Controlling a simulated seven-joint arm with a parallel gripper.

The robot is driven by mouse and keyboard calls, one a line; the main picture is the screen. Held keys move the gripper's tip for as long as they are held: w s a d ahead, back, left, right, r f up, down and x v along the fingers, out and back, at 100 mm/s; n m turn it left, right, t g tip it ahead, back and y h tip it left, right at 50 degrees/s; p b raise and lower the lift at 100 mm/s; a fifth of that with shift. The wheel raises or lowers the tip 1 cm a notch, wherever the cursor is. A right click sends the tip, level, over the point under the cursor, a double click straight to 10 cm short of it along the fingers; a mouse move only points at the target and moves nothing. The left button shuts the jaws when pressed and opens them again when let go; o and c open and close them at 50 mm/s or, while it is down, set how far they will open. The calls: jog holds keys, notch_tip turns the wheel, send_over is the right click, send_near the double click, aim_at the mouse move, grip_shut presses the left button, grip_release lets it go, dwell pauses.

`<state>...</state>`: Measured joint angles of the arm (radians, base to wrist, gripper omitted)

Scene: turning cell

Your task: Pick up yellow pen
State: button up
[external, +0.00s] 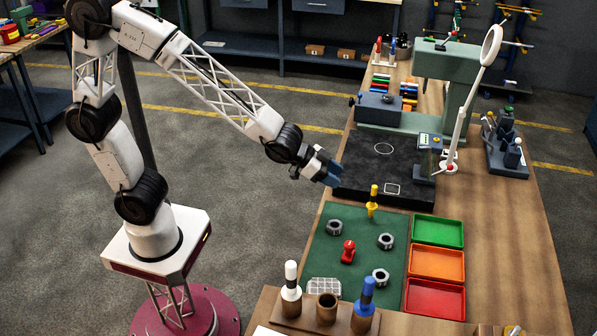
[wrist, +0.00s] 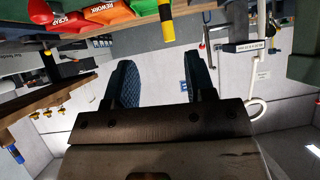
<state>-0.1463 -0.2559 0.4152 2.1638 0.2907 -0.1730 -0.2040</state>
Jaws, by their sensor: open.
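The yellow pen (external: 372,208), with a dark band around it, stands upright near the back edge of the green mat (external: 322,262). My gripper (external: 330,172) is up and to the left of the pen, near the left edge of the black plate. In the wrist view my gripper (wrist: 161,70) has its two blue fingers apart, with nothing between them. The pen shows beyond the fingertips, apart from them.
Several metal nuts (external: 386,241) and a red knobbed piece (external: 348,252) lie around the mat. Green (external: 438,231), orange (external: 437,264) and red (external: 434,299) trays stand to its right. A wooden holder (external: 327,309) in front carries a white and a blue pen; its middle socket looks empty.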

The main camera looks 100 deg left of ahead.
aim_at(372, 202)
jog(key=w+a+f+t+h, duration=0.1)
jog(key=w+a+f+t, duration=0.1)
jog(key=w, duration=0.4)
jog(key=shift+w+f, duration=0.4)
jog(key=shift+f, duration=0.35)
jog(key=shift+w, duration=0.15)
jog(key=shift+x, duration=1.15)
jog(key=shift+x, duration=2.6)
jog(key=shift+d, duration=0.1)
grip_shut()
